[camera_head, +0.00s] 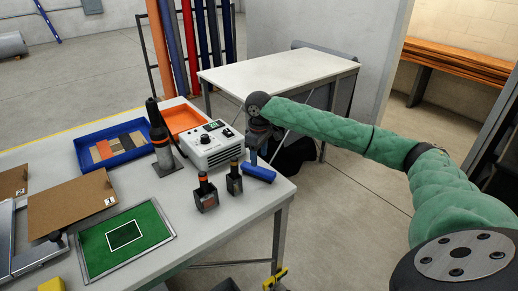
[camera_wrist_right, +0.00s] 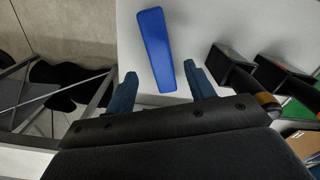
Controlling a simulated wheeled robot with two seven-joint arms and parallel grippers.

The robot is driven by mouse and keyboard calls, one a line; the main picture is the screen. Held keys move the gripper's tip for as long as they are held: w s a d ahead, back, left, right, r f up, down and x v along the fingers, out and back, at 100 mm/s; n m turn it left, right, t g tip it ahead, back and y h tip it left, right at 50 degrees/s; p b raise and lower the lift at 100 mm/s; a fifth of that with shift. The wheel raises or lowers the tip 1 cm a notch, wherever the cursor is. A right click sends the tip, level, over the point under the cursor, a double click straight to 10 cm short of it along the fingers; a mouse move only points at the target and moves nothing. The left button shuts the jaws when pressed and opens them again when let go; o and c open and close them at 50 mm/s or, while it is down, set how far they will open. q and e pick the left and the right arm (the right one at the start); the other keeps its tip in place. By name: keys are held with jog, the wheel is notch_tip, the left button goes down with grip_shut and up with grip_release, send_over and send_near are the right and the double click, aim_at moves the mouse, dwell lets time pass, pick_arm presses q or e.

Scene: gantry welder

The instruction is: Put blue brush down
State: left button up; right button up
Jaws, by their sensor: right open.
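The blue brush (camera_head: 259,172) lies on the grey-white table near its right edge, and only its blue body shows. In the right wrist view the blue brush (camera_wrist_right: 155,48) lies on the tabletop, with its narrow end between my open fingers. My right gripper (camera_wrist_right: 162,88) is open, one finger on each side of the brush, with gaps visible. In the head view my right gripper (camera_head: 256,152) is just behind the brush, partly hidden by its wrist. My left gripper is not in view.
Two small dark holders (camera_head: 206,193) stand left of the brush. A white control box (camera_head: 212,145), an orange tray (camera_head: 183,118) and a blue tray (camera_head: 84,160) are further back. A green mat (camera_head: 88,250) lies front left. A second white table (camera_head: 260,75) stands behind.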

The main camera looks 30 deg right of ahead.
aim_at(259, 169)
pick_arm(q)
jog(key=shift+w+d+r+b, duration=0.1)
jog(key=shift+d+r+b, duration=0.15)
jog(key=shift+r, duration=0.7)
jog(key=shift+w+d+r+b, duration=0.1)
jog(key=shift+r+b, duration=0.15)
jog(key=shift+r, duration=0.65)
pick_arm(e)
jog(key=shift+r, duration=2.3)
